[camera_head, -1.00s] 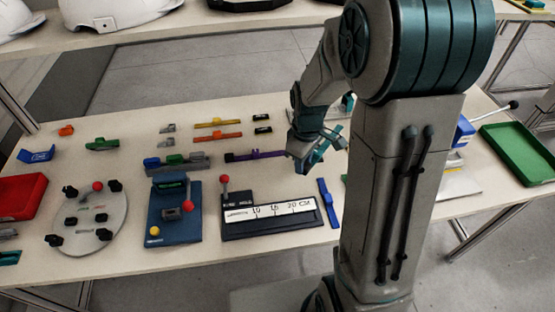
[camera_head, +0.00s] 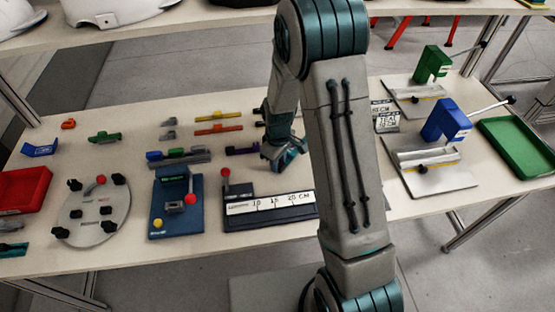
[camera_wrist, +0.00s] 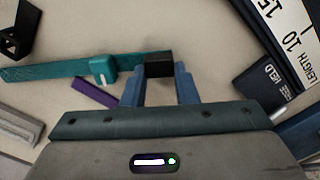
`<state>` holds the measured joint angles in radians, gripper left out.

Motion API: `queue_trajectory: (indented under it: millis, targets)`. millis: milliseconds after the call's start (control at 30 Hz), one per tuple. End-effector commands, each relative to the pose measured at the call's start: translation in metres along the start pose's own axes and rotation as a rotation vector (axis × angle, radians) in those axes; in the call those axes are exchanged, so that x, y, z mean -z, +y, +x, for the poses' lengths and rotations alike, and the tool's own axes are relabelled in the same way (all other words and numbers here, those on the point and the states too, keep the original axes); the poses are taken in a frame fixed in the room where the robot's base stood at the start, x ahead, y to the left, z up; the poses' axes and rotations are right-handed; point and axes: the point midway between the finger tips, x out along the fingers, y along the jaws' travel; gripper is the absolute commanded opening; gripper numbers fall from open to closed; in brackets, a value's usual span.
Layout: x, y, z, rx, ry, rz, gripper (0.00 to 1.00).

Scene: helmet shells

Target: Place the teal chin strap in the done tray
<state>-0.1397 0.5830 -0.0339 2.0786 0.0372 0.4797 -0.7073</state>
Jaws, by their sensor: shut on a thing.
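The teal chin strap (camera_wrist: 75,69) is a long flat teal band with a small teal clip and a dark block at its right end in the wrist view. My gripper (camera_wrist: 162,80) has its blue fingers shut on that dark end, and the band reaches out to the left. In the head view my gripper (camera_head: 284,157) is over the table behind the ruler board; the strap is hard to make out there. A green tray (camera_head: 518,146) at the far right and a red tray (camera_head: 22,190) at the left edge are in view; I cannot tell which is the done tray.
A blue press (camera_head: 447,122) and a green press (camera_head: 432,65) with long levers stand between my arm and the green tray.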

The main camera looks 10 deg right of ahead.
Motion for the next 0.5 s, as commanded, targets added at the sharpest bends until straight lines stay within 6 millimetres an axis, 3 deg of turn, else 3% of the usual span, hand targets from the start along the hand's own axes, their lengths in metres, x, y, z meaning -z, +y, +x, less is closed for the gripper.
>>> queue_trajectory:
  millis: [333,367,400,433,500]
  targets:
    - [-0.0002,0.0002,0.0050,0.000,0.000,0.000,0.00]
    - [-0.0002,0.0002,0.0048,0.000,0.000,0.000,0.29]
    - [-0.0003,0.0002,0.0036,0.000,0.000,0.000,0.40]
    - [-0.0002,0.0002,0.0035,0.000,0.000,0.000,0.48]
    - [-0.0003,0.0002,0.0035,0.000,0.000,0.000,0.48]
